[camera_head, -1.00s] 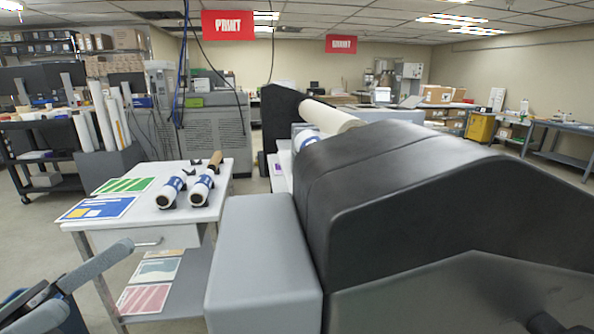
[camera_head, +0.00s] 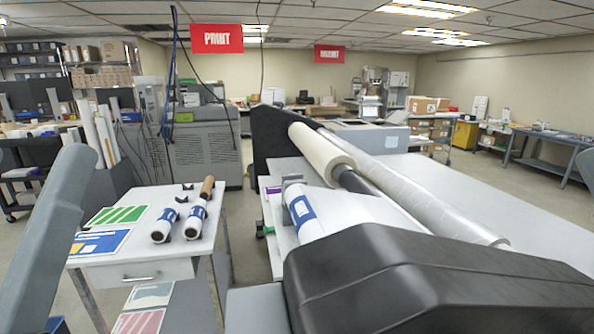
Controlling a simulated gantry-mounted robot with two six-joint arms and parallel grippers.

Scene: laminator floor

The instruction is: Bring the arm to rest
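Neither of my grippers shows in the head view. A grey link of my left arm stands upright along the left edge, in front of the side table. Its gripper is out of frame. A white roll with a blue band (camera_head: 303,212) rests at the laminator's near left side.
A white side table (camera_head: 125,205) holds two blue-banded rolls (camera_head: 163,225) (camera_head: 197,218), a green-striped sheet (camera_head: 116,216) and a blue sheet (camera_head: 98,243). A grey block (camera_head: 255,308) stands beside the housing. Open floor (camera_head: 245,240) shows between table and laminator.

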